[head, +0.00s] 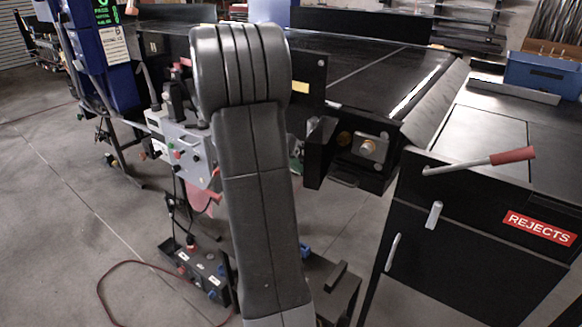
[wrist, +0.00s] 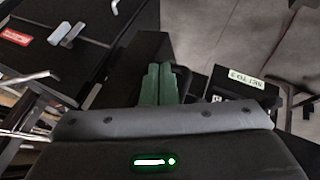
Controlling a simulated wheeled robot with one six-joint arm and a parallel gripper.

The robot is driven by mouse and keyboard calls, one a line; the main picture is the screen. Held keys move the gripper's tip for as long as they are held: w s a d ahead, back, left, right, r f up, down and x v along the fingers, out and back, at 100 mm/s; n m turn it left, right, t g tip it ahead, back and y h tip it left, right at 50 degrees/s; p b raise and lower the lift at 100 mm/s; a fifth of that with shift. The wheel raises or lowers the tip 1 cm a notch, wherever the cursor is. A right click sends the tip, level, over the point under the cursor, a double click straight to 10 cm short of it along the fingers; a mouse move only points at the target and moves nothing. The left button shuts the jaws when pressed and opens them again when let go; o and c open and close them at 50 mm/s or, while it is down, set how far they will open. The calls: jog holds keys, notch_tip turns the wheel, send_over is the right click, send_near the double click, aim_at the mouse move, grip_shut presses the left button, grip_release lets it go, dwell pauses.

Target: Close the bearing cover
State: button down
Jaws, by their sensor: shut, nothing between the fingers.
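The bearing housing (head: 366,148), with a round brass-coloured part and a metal fitting, sits exposed at the conveyor's near end in the head view. What looks like its black bearing cover (head: 319,153) stands open at the housing's left side. My gripper (wrist: 160,70) has green fingers, shut and empty, in the wrist view. In the head view my arm hides most of it; a small green part shows just left of the cover. A black panel lies just beyond the fingers in the wrist view; I cannot tell whether they touch it.
The black conveyor belt (head: 370,70) runs behind the housing. A black REJECTS cabinet (head: 480,235) with a red-gripped lever (head: 512,156) stands at right. A grey control box (head: 182,140) is at left. A low black box (head: 200,272) and a red cable lie on the floor.

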aim_at(313, 173)
jog(key=s+d+n+b, duration=0.1)
jog(key=s+d+n+t+b, duration=0.1)
jog(key=d, duration=0.1)
jog(key=s+d+n+y+b, duration=0.1)
jog(key=d+b, duration=0.1)
jog(key=shift+s+f+t, duration=0.1)
jog(key=shift+f+t, duration=0.1)
jog(key=shift+t, duration=0.1)
jog(key=w+d+n+t+y+p, duration=0.1)
jog(key=d+n+p, duration=0.4)
jog(key=d, duration=1.3)
jog(key=shift+w+d+r+n+t+y+p, duration=0.3)
jog(key=shift+w+d+t+y+p, duration=0.1)
jog(key=shift+t+y+p, duration=0.4)
jog(key=shift+r, duration=0.1)
